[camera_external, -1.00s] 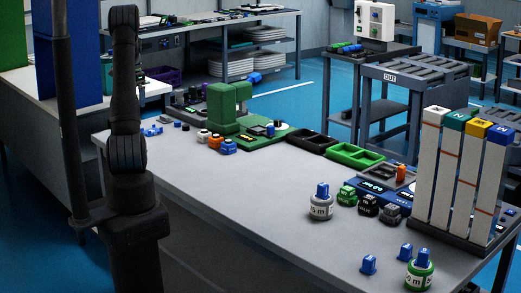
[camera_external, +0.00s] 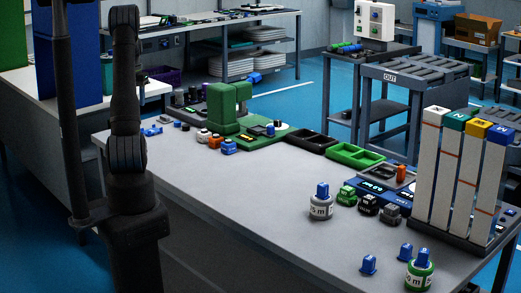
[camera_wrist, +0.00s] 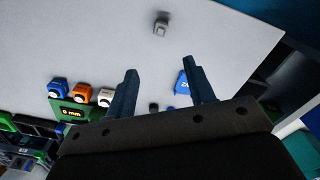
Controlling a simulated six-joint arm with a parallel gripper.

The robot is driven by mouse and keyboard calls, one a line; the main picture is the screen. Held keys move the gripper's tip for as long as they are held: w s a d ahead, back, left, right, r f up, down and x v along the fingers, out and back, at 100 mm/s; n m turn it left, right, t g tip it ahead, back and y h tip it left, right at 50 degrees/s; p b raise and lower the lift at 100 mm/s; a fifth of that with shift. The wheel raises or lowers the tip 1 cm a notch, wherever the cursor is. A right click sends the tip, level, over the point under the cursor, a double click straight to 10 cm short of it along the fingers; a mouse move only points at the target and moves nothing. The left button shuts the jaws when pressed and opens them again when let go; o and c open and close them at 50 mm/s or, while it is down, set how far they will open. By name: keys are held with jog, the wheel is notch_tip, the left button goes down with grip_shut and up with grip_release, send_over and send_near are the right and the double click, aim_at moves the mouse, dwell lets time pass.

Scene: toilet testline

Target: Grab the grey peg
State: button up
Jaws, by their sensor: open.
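The small grey peg (camera_wrist: 161,27) stands alone on the light table near the top middle of the wrist view. In the external view, a small grey piece (camera_external: 166,118) at the table's far left end appears to be the same peg. My gripper (camera_wrist: 160,67) is open, with its two dark fingers spread and nothing held. The peg lies beyond the fingertips, roughly in line with the gap between them, and does not touch them. In the external view my gripper cannot be made out.
A blue piece (camera_wrist: 182,82) lies by the right finger, partly hidden. Blue (camera_wrist: 58,88), orange (camera_wrist: 82,91) and white (camera_wrist: 106,96) pegs stand left of the fingers, beside a green gauge (camera_wrist: 73,112). The table (camera_wrist: 100,35) around the grey peg is clear.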

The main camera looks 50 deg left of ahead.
notch_tip(320, 180, down, 18)
jog(key=n, duration=1.1)
jog(key=shift+d+f, duration=0.15)
jog(key=c, duration=1.1)
